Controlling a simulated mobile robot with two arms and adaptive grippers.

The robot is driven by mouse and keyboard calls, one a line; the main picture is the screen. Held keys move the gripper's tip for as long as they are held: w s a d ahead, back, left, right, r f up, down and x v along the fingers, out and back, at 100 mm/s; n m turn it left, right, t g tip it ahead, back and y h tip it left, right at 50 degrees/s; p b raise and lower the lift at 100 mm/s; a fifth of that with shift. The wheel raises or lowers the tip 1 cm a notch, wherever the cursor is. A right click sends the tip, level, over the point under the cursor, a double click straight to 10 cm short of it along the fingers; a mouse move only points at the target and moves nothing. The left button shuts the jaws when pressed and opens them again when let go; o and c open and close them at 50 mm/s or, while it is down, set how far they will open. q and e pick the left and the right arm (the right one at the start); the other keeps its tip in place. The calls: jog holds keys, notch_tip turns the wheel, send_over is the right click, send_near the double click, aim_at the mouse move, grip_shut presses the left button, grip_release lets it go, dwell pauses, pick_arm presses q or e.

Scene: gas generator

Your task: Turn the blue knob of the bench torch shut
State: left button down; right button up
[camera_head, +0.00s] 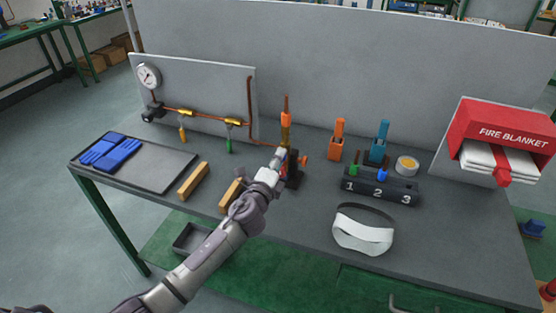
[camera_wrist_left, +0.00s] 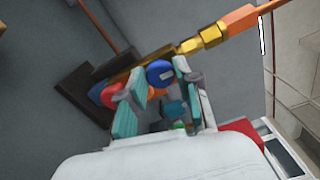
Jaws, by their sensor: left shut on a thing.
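The bench torch (camera_head: 286,120) stands upright near the middle of the table, with a brass and orange tube above a dark base. In the left wrist view its brass fittings (camera_wrist_left: 205,38) run to the upper right. The blue knob (camera_wrist_left: 160,73) shows between my left fingertips in that view. My left gripper (camera_head: 279,157) reaches the torch from the front in the head view and is shut on the blue knob. The gripper hides the knob in the head view. An orange-red knob (camera_wrist_left: 111,95) sits beside it on the torch. My right gripper is out of view.
Left are a tray (camera_head: 170,179) with blue gloves (camera_head: 110,151), wooden blocks (camera_head: 193,180) and a gauge panel (camera_head: 205,92). Right are a numbered block (camera_head: 407,196), orange (camera_head: 338,140) and blue (camera_head: 380,141) upright items, a white visor (camera_head: 363,232) and a fire blanket box (camera_head: 500,125).

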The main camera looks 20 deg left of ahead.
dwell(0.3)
pick_arm(q)
jog(key=c, duration=0.8)
grip_release()
jog(key=s, duration=1.2)
jog(key=shift+a, duration=0.2)
